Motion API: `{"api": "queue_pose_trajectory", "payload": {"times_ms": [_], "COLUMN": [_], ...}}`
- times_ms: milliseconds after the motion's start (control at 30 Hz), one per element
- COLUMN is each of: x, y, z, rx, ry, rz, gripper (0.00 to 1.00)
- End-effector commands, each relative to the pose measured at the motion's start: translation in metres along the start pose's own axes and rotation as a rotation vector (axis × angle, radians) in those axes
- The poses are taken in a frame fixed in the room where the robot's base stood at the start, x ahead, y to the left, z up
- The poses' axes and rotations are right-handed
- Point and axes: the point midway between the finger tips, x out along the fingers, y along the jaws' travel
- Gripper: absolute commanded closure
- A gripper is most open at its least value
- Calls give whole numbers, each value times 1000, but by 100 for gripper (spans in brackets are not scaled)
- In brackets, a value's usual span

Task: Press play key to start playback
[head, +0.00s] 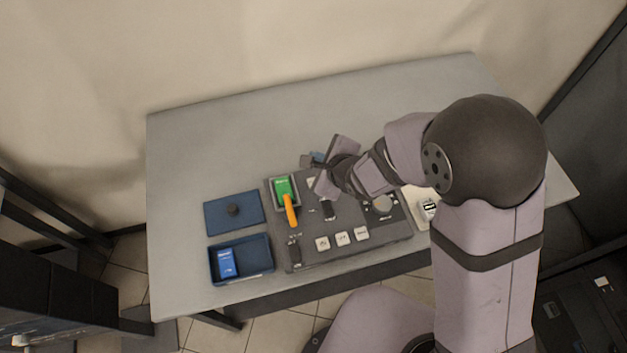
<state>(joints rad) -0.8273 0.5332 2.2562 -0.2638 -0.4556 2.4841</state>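A dark grey console (335,262) lies on the table. Three white keys stand in a row along its front: a left key (322,243), a middle key (342,238) and a right key (361,233). Their markings are too small to read, so I cannot tell which is the play key. My gripper (318,172) is over the back part of the console, behind the keys and apart from them. Its fingertips are partly hidden and small, so I cannot tell whether it is open or shut. It hides part of the console's back edge.
On the console are a green cartridge (283,186), an orange lever (291,212) and a round knob (382,205). To its left lie a blue lid (215,216) and a blue tray (258,271) holding a blue cartridge (227,262). The grey table (230,130) is clear at the back left.

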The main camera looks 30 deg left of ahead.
Motion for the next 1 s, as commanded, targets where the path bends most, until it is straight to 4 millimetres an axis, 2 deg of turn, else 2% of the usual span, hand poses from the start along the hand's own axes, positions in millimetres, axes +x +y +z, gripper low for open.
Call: {"api": "queue_pose_trajectory", "payload": {"times_ms": [367,1000], "x": [6,50], "y": [5,37], "z": [-5,-37], "rx": [-2,-2], "ry": [0,2], "rz": [0,1], "gripper": [100,100]}}
